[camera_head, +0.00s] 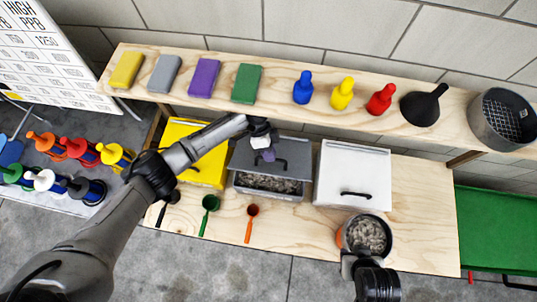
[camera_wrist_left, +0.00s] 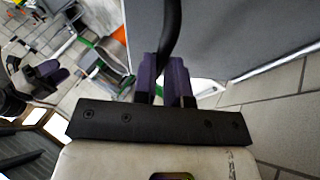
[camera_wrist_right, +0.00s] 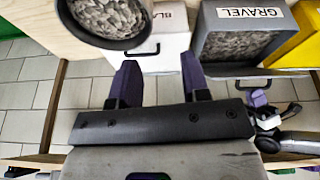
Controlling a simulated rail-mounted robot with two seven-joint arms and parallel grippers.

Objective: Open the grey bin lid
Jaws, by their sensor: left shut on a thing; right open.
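The grey bin (camera_head: 268,194) stands on the lower bench between the yellow and white bins, with gravel showing inside it. Its grey lid (camera_head: 300,164) is tilted up, leaving a gap at the front. My left gripper (camera_head: 266,151) is at the lid's black handle (camera_head: 283,163). In the left wrist view the purple fingers (camera_wrist_left: 165,80) are closed around the dark handle (camera_wrist_left: 170,25), with the lid's grey face (camera_wrist_left: 240,50) beside it. My right gripper (camera_wrist_right: 160,85) is open and empty, below the bins in the right wrist view. The label GRAVEL shows on the grey bin (camera_wrist_right: 238,42) there.
A metal pot of gravel (camera_head: 347,236) stands near the bench's front edge, close to my right gripper. The yellow bin (camera_head: 210,172) and white bin (camera_head: 352,165) flank the grey one. Green (camera_head: 210,203) and orange (camera_head: 252,211) scoops lie in front. A shelf (camera_head: 275,85) overhangs behind.

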